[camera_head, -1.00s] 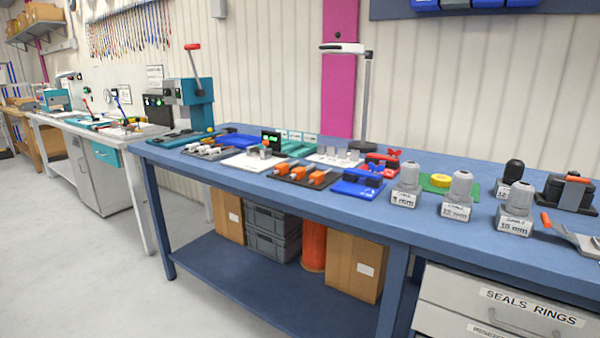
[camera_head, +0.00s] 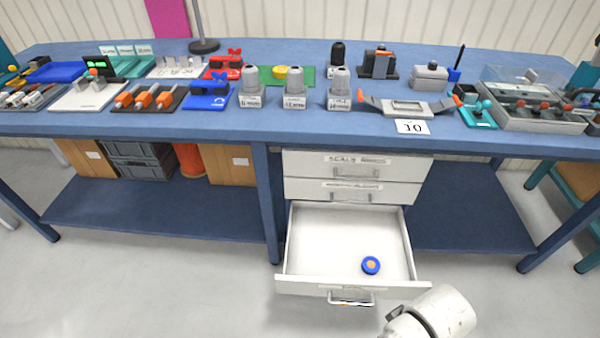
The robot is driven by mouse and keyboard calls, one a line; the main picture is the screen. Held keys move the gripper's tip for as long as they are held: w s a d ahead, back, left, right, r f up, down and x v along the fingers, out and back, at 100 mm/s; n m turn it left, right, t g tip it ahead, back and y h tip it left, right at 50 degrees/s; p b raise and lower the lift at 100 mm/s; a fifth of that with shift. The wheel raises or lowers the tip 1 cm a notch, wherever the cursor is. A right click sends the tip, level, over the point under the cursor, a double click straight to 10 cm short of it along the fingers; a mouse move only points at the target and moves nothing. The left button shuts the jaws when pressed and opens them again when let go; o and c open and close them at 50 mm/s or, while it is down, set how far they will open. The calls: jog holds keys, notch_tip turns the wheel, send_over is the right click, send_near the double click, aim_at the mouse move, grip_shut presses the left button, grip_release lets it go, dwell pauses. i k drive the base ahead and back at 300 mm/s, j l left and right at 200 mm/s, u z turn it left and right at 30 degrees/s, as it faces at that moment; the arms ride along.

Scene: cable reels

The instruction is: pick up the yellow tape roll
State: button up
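A round yellow piece (camera_head: 281,71), which looks like a tape roll, lies on a green mat (camera_head: 304,77) on the blue bench, behind the grey domed blocks. A small blue ring with a yellow-orange middle (camera_head: 370,265) lies in the open bottom drawer (camera_head: 325,230), right of its centre near the front. I cannot tell whether this ring is a tape roll. A white link of my arm shows at the bottom edge, just in front of the drawer's right front corner. My gripper's fingers are not in view.
The drawer sticks out from under the bench (camera_head: 300,124), below two shut drawers (camera_head: 357,164). Grey domed blocks (camera_head: 294,90) stand along the bench before the mat. A grey tool with orange ends (camera_head: 405,107) lies to the right. The floor left of the drawer is clear.

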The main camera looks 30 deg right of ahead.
aim_at(280, 71)
jog(key=k+l, duration=0.25)
jog(key=k, duration=0.2)
jog(key=k+l+z, duration=0.15)
jog(key=k, duration=0.3)
jog(key=i+l, duration=0.15)
jog(key=i, duration=0.25)
jog(key=i+l, duration=0.15)
jog(key=i, duration=0.25)
jog(key=i+l, duration=0.1)
jog(key=i, duration=0.3)
jog(key=i+j, duration=0.1)
jog(key=j, duration=0.25)
